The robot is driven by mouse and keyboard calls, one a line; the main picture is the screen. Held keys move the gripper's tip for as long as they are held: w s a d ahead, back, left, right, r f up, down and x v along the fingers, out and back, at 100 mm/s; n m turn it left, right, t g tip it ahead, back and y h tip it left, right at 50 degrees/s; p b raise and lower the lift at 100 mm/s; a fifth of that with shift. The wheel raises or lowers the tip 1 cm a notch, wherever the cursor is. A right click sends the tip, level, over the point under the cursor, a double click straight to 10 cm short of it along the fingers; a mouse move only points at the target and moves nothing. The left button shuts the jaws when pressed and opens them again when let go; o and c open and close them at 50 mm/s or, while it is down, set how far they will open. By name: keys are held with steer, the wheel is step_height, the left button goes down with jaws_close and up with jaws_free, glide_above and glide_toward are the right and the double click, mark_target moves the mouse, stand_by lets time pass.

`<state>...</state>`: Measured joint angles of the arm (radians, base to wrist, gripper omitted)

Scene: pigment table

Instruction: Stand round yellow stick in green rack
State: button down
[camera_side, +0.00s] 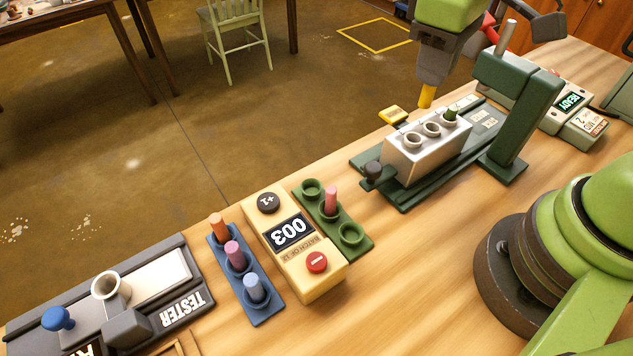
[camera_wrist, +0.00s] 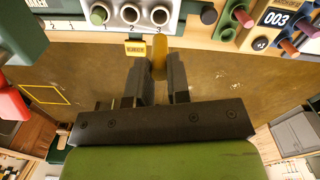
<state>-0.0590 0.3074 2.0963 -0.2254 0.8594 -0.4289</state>
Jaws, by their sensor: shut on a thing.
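A round yellow stick (camera_side: 427,96) is held in my gripper (camera_side: 432,80), pointing down, above and behind the silver block (camera_side: 425,155). In the wrist view the yellow stick (camera_wrist: 160,57) shows between the two dark fingers of my gripper (camera_wrist: 160,75). The green rack (camera_side: 327,222) stands left of the silver block in the side view. Part of the rack (camera_wrist: 229,22) also shows at the top of the wrist view.
The silver block has several round holes; a green stick (camera_side: 450,113) stands in one. A green press frame (camera_side: 515,105) rises beside it. A yellow counter (camera_side: 292,240) reads 003. A blue rack (camera_side: 243,275) holds orange, pink and blue sticks. A tester (camera_side: 110,310) stands at the left.

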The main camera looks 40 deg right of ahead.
steer(key=shift+w+a+f, duration=0.9)
steer(key=shift+a+f, duration=0.95)
steer(key=shift+a, duration=0.75)
steer(key=shift+w+a+f, duration=0.85)
steer(key=shift+a+f, duration=1)
steer(key=shift+a, duration=0.8)
steer(key=shift+w+a+f, duration=0.9)
steer(key=shift+a+f, duration=0.95)
steer(key=shift+a, duration=0.75)
steer(key=shift+f, duration=0.7)
steer(key=shift+f, duration=0.3)
steer(key=c, duration=1)
jaws_free()
